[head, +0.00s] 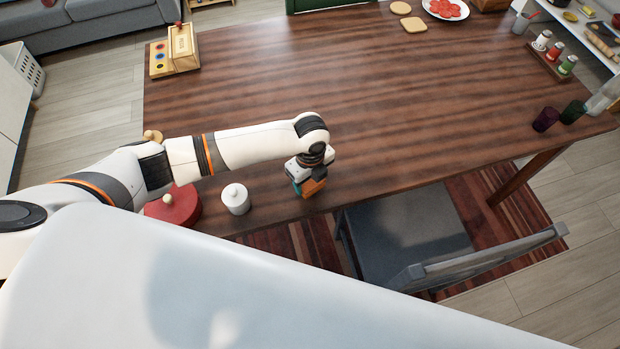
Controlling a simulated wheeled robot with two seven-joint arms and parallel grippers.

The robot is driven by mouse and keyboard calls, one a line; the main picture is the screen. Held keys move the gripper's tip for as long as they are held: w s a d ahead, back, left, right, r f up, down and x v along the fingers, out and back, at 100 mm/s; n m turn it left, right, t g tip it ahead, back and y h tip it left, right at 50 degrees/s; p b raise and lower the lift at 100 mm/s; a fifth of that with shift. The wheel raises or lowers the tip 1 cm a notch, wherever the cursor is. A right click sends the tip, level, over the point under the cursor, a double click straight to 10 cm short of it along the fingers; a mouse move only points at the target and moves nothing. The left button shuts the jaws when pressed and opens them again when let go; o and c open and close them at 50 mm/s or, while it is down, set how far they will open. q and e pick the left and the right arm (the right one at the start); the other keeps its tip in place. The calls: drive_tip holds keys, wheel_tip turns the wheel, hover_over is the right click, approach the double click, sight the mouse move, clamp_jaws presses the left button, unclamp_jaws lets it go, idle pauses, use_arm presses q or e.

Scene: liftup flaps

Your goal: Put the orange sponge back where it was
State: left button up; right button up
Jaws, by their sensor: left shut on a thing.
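The orange sponge (314,187) is at the tip of my left arm, low over the near edge of the wooden table. My left gripper (308,178) is shut on it, seen from above and behind, so the fingertips are mostly hidden. A small teal patch (296,188) shows just left of the sponge; I cannot tell what it belongs to. Whether the sponge touches the table is unclear. My right gripper is out of view.
A white lidded jar (236,202) and a red lidded container (174,208) stand left of the gripper. A wooden flap box (183,47) is at the far left of the table (400,100). Spice shakers (555,52) stand far right. A dark chair (410,230) adjoins the front edge. The table's middle is clear.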

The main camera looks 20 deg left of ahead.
sight(310, 181)
use_arm(q)
drive_tip(key=shift+f, duration=0.5)
drive_tip(key=shift+f, duration=0.1)
drive_tip(key=o, duration=0.9)
drive_tip(key=shift+o, duration=0.2)
drive_tip(key=shift+r, duration=0.45)
wheel_tip(310, 181, up, 11)
drive_tip(key=shift+r, duration=0.2)
